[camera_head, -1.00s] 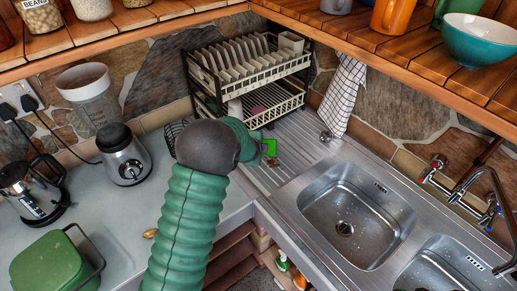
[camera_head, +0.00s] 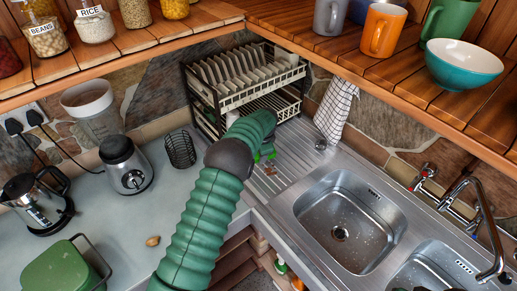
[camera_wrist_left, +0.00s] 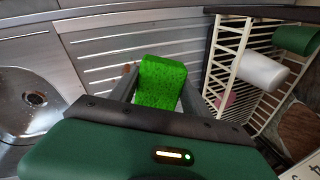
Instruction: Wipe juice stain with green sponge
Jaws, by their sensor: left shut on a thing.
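The bright green sponge (camera_wrist_left: 162,80) is held between the fingers of my left gripper (camera_wrist_left: 158,92) in the left wrist view. In the head view my left gripper (camera_head: 266,153) is over the ribbed steel drainboard (camera_head: 298,147), and my arm partly hides it. A small reddish-brown juice stain (camera_wrist_left: 127,68) lies on the drainboard just left of the sponge in the wrist view. It also shows as a brown patch (camera_head: 270,170) in the head view. I cannot tell whether the sponge touches the steel. My right gripper is not in view.
A dish rack (camera_head: 248,85) with plates stands close behind the gripper. The sink basin (camera_head: 350,220) is to the right. A wooden shelf (camera_head: 340,50) overhangs the back.

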